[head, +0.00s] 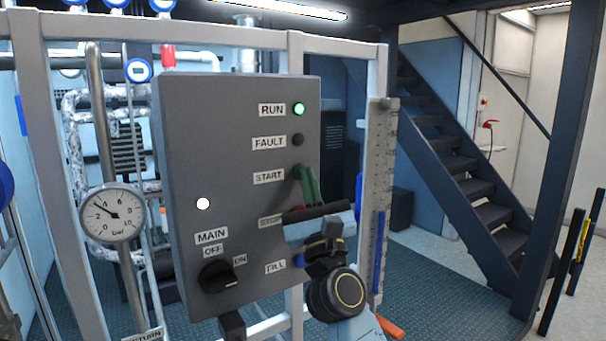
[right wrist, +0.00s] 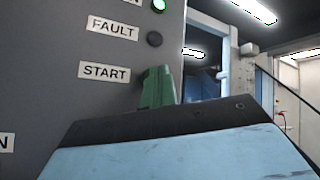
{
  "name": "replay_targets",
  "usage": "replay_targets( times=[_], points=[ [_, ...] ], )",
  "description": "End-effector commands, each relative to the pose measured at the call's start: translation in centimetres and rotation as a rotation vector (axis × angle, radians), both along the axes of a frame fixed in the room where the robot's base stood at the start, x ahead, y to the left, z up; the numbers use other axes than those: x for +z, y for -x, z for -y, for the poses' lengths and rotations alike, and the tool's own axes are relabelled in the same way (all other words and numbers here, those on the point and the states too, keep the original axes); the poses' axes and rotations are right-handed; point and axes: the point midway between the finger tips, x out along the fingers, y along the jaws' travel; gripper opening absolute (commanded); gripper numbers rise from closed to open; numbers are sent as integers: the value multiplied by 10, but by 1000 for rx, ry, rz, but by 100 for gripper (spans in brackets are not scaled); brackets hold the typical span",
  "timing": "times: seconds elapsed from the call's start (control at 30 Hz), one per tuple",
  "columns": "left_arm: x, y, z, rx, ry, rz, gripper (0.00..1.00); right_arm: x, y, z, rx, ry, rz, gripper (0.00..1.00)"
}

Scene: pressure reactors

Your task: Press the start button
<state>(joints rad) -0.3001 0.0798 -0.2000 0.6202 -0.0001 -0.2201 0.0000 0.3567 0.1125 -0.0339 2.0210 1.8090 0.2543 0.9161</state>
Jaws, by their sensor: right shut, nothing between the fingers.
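The grey control box (head: 180,130) faces me, with a START label (head: 268,177) on its right half. The label also shows in the right wrist view (right wrist: 104,72). My right gripper (head: 307,185) is shut and empty, its green fingertips just right of that label. The fingertips cover the place where the start button sits, so the button is hidden. I cannot tell whether they touch it. In the right wrist view the green fingers (right wrist: 157,88) stand beside the label, above my gripper body. My left gripper is not in view.
The RUN lamp (head: 299,109) glows green and the FAULT lamp (head: 298,140) is dark. A white lamp (head: 203,203) is lit above the black MAIN switch (head: 217,277). My gripper partly covers the STOP label (head: 269,222). A pressure gauge (head: 112,213) stands left. Stairs (head: 462,165) rise at right.

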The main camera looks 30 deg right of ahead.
Motion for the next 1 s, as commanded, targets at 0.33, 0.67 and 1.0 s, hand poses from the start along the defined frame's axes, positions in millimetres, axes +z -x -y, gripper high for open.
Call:
replay_targets(
  times=[0.33,0.67,1.0],
  points=[
    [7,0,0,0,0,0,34,0,13,1,0,1,-2,0],
    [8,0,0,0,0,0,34,-1,17,2,-1,1,0,0],
    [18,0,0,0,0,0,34,0,39,3,-1,2,-2,0]
  ],
)
